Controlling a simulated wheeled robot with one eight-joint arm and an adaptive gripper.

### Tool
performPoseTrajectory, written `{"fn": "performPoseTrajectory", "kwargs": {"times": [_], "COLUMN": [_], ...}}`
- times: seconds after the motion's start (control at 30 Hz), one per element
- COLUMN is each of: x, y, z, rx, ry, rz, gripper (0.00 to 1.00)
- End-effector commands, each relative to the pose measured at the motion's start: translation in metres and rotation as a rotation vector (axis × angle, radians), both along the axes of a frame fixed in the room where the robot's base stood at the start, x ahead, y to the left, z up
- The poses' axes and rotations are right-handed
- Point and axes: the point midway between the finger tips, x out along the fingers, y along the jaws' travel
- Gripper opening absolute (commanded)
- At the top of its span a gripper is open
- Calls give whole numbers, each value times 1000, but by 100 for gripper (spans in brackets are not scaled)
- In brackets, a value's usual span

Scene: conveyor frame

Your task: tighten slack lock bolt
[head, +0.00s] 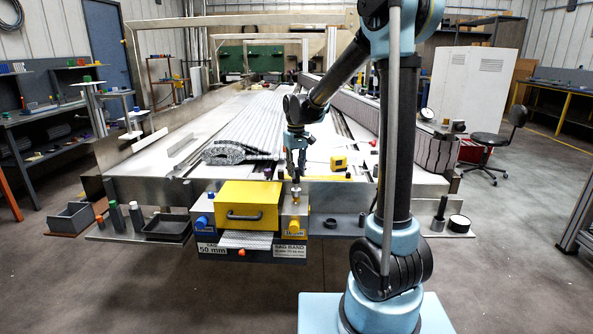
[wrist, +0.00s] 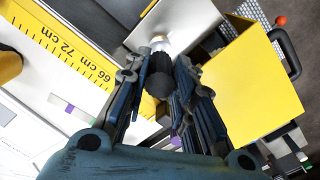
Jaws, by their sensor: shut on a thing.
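My gripper (head: 296,178) points down over the right-hand block (head: 294,210) at the conveyor's front end, just right of the yellow cover (head: 248,196). In the wrist view my gripper (wrist: 158,88) is shut on a black cylindrical piece (wrist: 159,76). A pale round metal part (wrist: 160,43) shows directly beyond that piece, in line with it. I cannot tell whether the two touch, or whether the pale part is the lock bolt. The fingers hide the sides of the black piece. The yellow cover also stands close beside the fingers in the wrist view (wrist: 235,85).
A yellow scale strip (wrist: 62,45) lies beside the gripper. A yellow tape measure (head: 338,162) and a heap of grey chain (head: 235,152) lie on the conveyor. A black tray (head: 168,228) and several small cylinders stand on the front ledge. Floor at front left is clear.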

Motion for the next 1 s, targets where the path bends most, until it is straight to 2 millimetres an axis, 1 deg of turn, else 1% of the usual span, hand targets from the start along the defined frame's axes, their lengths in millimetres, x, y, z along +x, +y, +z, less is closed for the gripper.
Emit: {"fn": "performPoseTrajectory", "kwargs": {"times": [0.6,1.0], "x": [0,0], "y": [0,0], "z": [-15,-17], "rx": [0,0], "ry": [0,0], "rz": [1,1], "gripper": [0,0]}}
